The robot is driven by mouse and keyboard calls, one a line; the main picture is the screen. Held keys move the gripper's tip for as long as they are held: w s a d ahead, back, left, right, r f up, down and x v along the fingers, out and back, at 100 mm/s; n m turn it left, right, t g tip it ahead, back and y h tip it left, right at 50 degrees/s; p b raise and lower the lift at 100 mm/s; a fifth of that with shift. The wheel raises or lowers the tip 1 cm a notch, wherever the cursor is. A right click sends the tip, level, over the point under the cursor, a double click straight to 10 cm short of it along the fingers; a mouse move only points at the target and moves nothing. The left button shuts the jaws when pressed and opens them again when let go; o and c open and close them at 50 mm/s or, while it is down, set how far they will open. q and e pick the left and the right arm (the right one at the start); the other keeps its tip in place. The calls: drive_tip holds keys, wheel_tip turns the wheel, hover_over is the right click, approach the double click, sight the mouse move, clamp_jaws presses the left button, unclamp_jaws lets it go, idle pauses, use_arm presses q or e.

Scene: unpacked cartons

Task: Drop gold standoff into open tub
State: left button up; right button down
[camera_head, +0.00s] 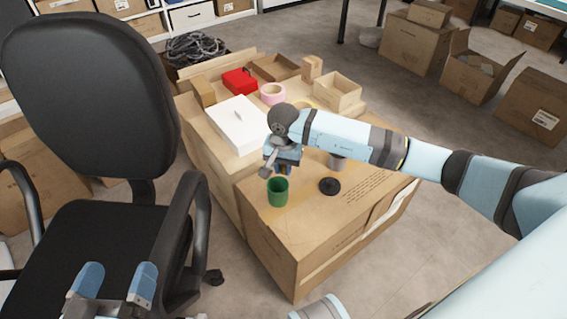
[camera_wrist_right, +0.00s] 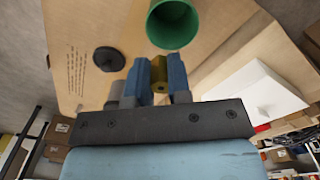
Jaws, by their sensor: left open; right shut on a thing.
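The green open tub (camera_head: 278,192) stands upright on the large carton, near its front left corner. It also shows at the top of the right wrist view (camera_wrist_right: 172,25). My right gripper (camera_head: 288,168) is just behind the tub and above the carton. In the right wrist view its blue fingers are shut on the gold standoff (camera_wrist_right: 159,72), apart from the tub's rim. The standoff is hard to make out in the head view. My left gripper (camera_head: 113,282) is open and empty at the lower left, in front of the office chair.
A black round lid (camera_head: 329,186) lies right of the tub; a grey cup (camera_head: 337,161) stands behind it. A white box (camera_head: 235,125), pink tape roll (camera_head: 272,94), red box (camera_head: 239,80) and open carton (camera_head: 337,92) are further back. A black chair (camera_head: 95,100) stands left.

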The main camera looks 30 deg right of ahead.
use_arm(q)
drive_tip(key=shift+f, duration=0.2)
use_arm(e)
drive_tip(key=shift+f, duration=0.25)
drive_tip(key=c, duration=1)
unclamp_jaws()
use_arm(q)
wheel_tip(320, 180, up, 6)
drive_tip(key=t+p, duration=0.2)
drive_tip(key=p, duration=0.2)
drive_tip(key=shift+s+a+n, duration=0.15)
drive_tip(key=shift+a+n, duration=0.1)
drive_tip(key=shift+n, duration=0.05)
use_arm(e)
wheel_tip(320, 180, up, 14)
drive_tip(key=shift+f, duration=0.1)
use_arm(q)
drive_tip(key=shift+r, duration=0.1)
